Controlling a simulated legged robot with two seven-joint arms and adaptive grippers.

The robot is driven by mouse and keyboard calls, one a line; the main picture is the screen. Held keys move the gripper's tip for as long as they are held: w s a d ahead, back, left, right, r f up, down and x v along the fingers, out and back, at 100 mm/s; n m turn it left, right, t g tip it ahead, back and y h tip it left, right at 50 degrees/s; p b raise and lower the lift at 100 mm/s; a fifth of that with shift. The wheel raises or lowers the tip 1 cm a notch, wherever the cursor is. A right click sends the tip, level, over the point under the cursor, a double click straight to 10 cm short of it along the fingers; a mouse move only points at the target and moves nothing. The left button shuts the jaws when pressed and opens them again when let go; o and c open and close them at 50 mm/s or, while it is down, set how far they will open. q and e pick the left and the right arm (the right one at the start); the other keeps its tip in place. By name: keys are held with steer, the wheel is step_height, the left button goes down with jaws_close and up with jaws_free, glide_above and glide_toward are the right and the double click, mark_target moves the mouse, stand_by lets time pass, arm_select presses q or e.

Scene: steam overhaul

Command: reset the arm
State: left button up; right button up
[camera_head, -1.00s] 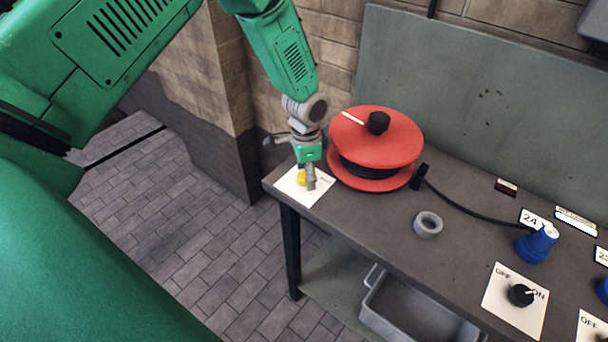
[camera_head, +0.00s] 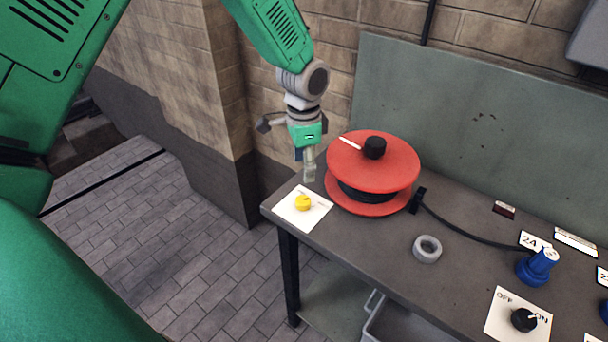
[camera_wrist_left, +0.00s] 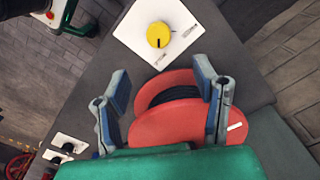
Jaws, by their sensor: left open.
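My left gripper (camera_head: 305,165) hangs above the table's far left corner, open and empty. Its two blue-grey fingers show spread apart in the left wrist view (camera_wrist_left: 163,98). A yellow knob (camera_head: 303,202) on a white plate (camera_head: 316,215) lies just below and in front of the gripper, apart from it. The yellow knob also shows beyond the fingertips in the left wrist view (camera_wrist_left: 158,35), with a dark mark on it. My right gripper is in neither view.
A red cable reel (camera_head: 385,160) stands close to the right of the gripper. A grey tape ring (camera_head: 427,249), a blue plug (camera_head: 538,266) and a black OFF/ON knob (camera_head: 523,320) are further right on the grey table (camera_head: 385,240). A grey bin (camera_head: 385,322) sits below.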

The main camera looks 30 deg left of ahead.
arm_select(q)
steer(key=shift+r, duration=0.1)
stand_by(0.4)
steer(key=shift+n+h, duration=0.4)
steer(key=shift+n, duration=0.4)
steer(key=s+f, duration=0.2)
steer(key=s+d+f, duration=0.1)
steer(key=s+f, duration=0.1)
steer(key=f, duration=0.1)
steer(key=s+d+f, duration=0.1)
steer(key=s+f, duration=0.1)
steer(key=f, duration=0.1)
steer(key=shift+s+d+f, duration=0.15)
steer(key=shift+s+f, duration=0.05)
steer(key=shift+s, duration=0.15)
steer(key=s+f+n, duration=0.3)
steer(key=s+f, duration=0.3)
steer(key=s, duration=0.7)
steer(key=s+f+n, duration=0.4)
steer(key=s+f, duration=0.1)
steer(key=s, duration=0.9)
steer(key=w+d+f+m+b, duration=0.1)
steer(key=w+f+b, duration=0.2)
steer(key=f+b, duration=0.9)
steer(key=shift+w+f+t+y+b, duration=0.15)
steer(key=shift+f+t+y+b, duration=0.2)
steer(key=shift+b, duration=0.6)
